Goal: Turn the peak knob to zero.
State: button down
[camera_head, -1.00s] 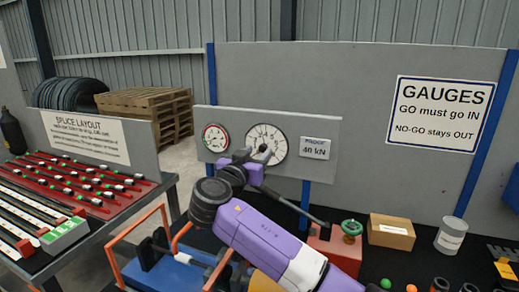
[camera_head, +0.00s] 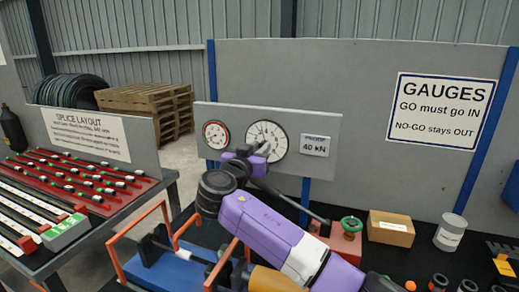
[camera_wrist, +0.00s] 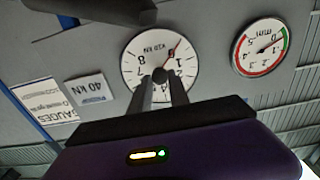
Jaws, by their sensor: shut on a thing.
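The large white kN dial (camera_head: 277,133) is fixed on a grey panel. It shows upside down in the wrist view (camera_wrist: 140,57), with a thin red hand pointing up and to the right there. My gripper (camera_head: 263,148) reaches the dial's centre from below. In the wrist view my gripper (camera_wrist: 161,83) has its two fingers close together, shut on the knob.
A smaller red-and-green dial (camera_head: 215,134) sits left of the large one. A "PROOF 40 kN" plate (camera_head: 315,146) is to its right. A red block with a green handwheel (camera_head: 351,225), a cardboard box (camera_head: 391,228) and a white can (camera_head: 450,232) stand on the bench.

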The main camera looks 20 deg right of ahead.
jog(key=shift+f, duration=0.1)
jog(key=n+b, duration=0.1)
jog(key=n, duration=0.5)
jog(key=shift+a+b, duration=0.1)
jog(key=shift+b, duration=0.2)
jog(key=n+p, duration=0.1)
jog(key=n, duration=0.2)
jog(key=shift+n, duration=0.3)
jog(key=n+p, duration=0.2)
jog(key=n, duration=0.1)
jog(key=shift+n, duration=0.3)
jog(key=n+p, duration=0.3)
jog(key=n, duration=0.2)
jog(key=n+p, duration=0.3)
jog(key=shift+a+n, duration=0.1)
jog(key=shift+n, duration=0.2)
jog(key=shift+f+n+p, duration=0.1)
jog(key=shift+n+p, duration=0.55)
jog(key=shift+n, duration=0.35)
